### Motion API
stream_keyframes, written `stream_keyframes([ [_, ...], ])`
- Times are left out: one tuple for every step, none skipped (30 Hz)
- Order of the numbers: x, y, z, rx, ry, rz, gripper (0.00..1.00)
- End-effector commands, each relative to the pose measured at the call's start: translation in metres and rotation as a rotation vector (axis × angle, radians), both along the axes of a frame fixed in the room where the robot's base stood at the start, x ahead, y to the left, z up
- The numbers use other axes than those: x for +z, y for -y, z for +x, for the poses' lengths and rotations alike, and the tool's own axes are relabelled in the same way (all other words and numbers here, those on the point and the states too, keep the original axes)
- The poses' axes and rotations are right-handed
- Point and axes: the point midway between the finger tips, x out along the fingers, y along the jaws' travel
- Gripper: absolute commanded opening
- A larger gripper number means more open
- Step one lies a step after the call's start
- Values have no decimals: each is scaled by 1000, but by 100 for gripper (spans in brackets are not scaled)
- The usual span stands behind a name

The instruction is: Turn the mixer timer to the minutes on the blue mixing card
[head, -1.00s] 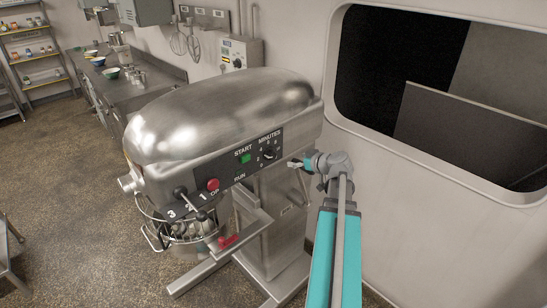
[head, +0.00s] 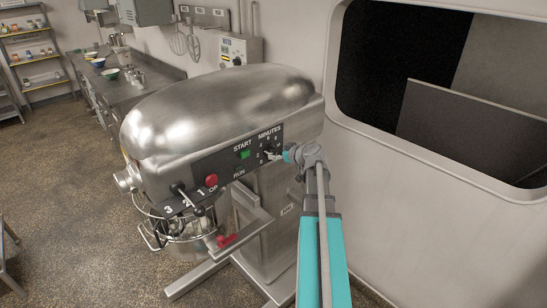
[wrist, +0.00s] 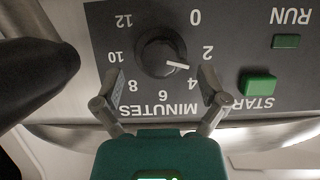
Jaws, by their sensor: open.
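The mixer timer is a dark round knob (wrist: 161,55) with a white pointer, on the mixer's dark panel (wrist: 240,50). The wrist view shows the panel upside down. The pointer lies between the 2 and the 4 of the MINUTES scale. My gripper (wrist: 161,76) is open, its two fingers apart on either side of the knob's lower edge; I cannot tell whether they touch it. In the head view my gripper (head: 277,155) is at the right end of the panel and partly covers the knob. I see no blue mixing card in either view.
A green START button (wrist: 258,84) sits close beside the right finger in the wrist view. The mixer (head: 215,110) also has a red button (head: 211,180) and a speed lever (head: 187,197). A wall with a dark window (head: 400,60) stands to the right.

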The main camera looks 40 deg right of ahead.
Motion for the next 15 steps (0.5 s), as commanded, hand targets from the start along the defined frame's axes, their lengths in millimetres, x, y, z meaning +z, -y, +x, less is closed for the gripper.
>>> stream_keyframes([
  [-5,1,8,0,0,-1,92],
  [-6,0,11,0,0,-1,92],
  [-7,0,14,1,0,0,92],
  [-8,-1,17,1,0,0,92],
  [-9,-1,19,1,0,0,92],
  [-10,-1,21,1,0,0,92],
  [-10,-1,23,1,0,1,92],
  [-11,-1,24,1,0,1,92],
  [-11,-2,25,0,0,1,92],
  [-11,-2,26,0,0,1,92],
  [-11,-2,26,0,0,1,92],
  [-11,-2,27,0,0,1,92],
  [-11,-2,27,0,0,1,92],
  [-11,-2,27,0,0,1,92],
  [-11,-2,27,0,0,1,92],
])
